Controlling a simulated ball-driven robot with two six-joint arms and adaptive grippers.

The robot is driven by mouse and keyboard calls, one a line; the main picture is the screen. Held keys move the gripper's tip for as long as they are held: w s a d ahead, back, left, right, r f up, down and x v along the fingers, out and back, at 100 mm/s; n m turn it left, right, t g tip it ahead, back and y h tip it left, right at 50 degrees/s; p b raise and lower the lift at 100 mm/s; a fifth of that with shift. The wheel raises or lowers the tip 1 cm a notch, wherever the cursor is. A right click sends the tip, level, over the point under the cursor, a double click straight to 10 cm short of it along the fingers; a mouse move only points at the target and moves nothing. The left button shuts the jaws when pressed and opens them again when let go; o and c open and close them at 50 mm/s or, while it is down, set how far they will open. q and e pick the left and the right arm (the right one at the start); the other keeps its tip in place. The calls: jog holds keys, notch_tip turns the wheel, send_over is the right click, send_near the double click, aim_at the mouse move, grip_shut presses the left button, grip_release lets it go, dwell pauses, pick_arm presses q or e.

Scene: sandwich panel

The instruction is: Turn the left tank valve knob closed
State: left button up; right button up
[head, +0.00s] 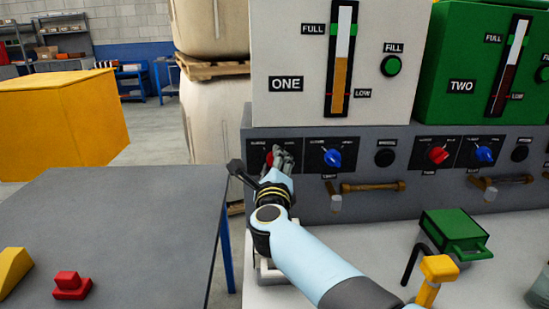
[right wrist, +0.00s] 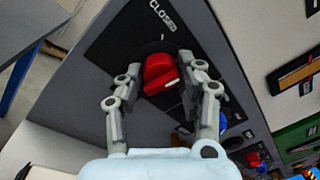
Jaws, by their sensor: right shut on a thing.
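The left tank's red valve knob (head: 269,158) is on the grey panel below the white tank marked ONE, mostly covered by my right gripper (head: 284,160) in the head view. In the right wrist view the red knob (right wrist: 160,74) sits between the two fingers of my right gripper, which is shut on its sides. A CLOSED label (right wrist: 163,14) shows above the knob there. A small pale mark is on the knob's lower right; I cannot tell its exact setting. My left gripper is not in view.
A blue knob (head: 332,158) and a black button (head: 385,157) sit right of the red knob. A brass pipe handle (head: 372,187) juts out below. A green box (head: 455,236) and a yellow-headed tool (head: 438,268) are on the light bench. A grey table (head: 130,215) stands left.

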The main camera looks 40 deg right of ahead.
jog(key=n+p, duration=0.1)
jog(key=n, duration=0.2)
jog(key=n+p, duration=0.2)
jog(key=n, duration=0.2)
jog(key=shift+t+y, duration=0.4)
jog(key=n+p, duration=0.2)
jog(key=n, duration=0.3)
jog(key=shift+s+f, duration=0.1)
jog(key=shift+f, duration=0.05)
jog(key=shift+p, duration=0.3)
jog(key=o, duration=1.1)
jog(key=shift+o, duration=0.2)
jog(key=shift+s, duration=0.1)
jog(key=v, duration=1.1)
jog(key=shift+s+a, duration=0.15)
jog(key=shift+s, duration=0.2)
jog(key=shift+f, duration=0.1)
